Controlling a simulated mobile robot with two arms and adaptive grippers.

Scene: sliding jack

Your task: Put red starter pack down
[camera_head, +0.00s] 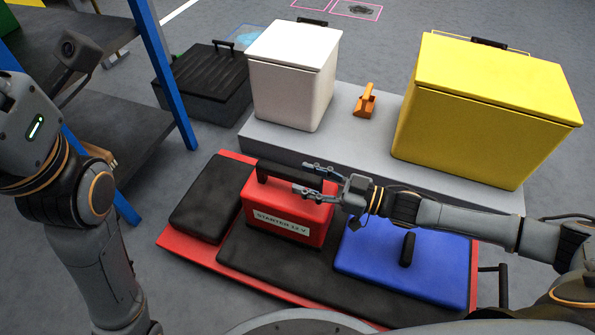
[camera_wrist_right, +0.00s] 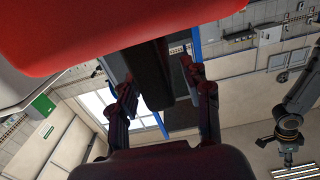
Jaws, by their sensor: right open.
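The red starter pack (camera_head: 285,220), with a "STARTER 12 V" label and a black handle (camera_head: 285,172) on top, sits upright on the black padding of a low red platform (camera_head: 190,262). My right gripper (camera_head: 312,179) comes in from the right, its fingers open at the right end of the handle. In the right wrist view the dark handle (camera_wrist_right: 152,75) lies between the two open fingers (camera_wrist_right: 162,95), with the red pack (camera_wrist_right: 110,28) along the top. I cannot tell if the fingers touch the handle. My left arm shows at the left, but its gripper is not seen.
A blue case (camera_head: 400,262) lies on the platform right of the pack. Behind, a grey plinth (camera_head: 350,150) holds a white box (camera_head: 290,80), a small orange item (camera_head: 365,102) and a yellow box (camera_head: 480,110). A black case (camera_head: 205,85) and blue-post shelving (camera_head: 165,75) stand left.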

